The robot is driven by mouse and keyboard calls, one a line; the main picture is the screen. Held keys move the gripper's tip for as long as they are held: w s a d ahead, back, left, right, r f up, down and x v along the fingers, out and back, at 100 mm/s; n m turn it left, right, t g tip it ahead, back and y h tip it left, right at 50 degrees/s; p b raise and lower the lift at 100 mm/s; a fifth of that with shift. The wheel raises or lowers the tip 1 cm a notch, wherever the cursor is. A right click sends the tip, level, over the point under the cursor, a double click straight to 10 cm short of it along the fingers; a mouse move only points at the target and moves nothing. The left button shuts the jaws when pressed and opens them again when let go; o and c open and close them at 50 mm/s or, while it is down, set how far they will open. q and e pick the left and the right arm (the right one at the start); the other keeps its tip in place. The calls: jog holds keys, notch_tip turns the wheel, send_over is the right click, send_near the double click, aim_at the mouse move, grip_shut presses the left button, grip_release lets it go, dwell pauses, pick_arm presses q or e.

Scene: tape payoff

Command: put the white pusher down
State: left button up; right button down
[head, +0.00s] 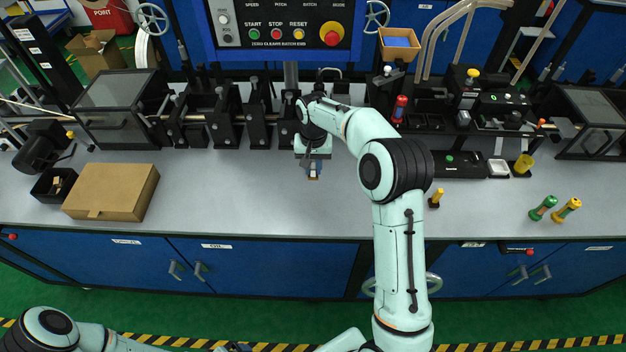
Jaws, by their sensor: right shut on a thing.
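My right arm reaches over the bench, and my right gripper (314,172) points down at the grey bench top in the middle. It is shut on a small pale piece, which I take to be the white pusher (314,175). Little of the piece shows, as the gripper and wrist cover most of it. It is low over the bench; I cannot tell whether it touches. My left arm lies along the bottom edge of the picture, and I cannot make out its jaws.
A cardboard box (112,192) lies at left. The bench top (235,195) left of the gripper is clear.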

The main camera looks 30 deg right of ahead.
aim_at(313, 175)
jog(key=shift+f, duration=3.25)
jog(key=shift+f, duration=0.2)
jog(key=c, duration=1.1)
grip_release()
jog(key=shift+o, duration=0.4)
jog(key=shift+r, duration=0.1)
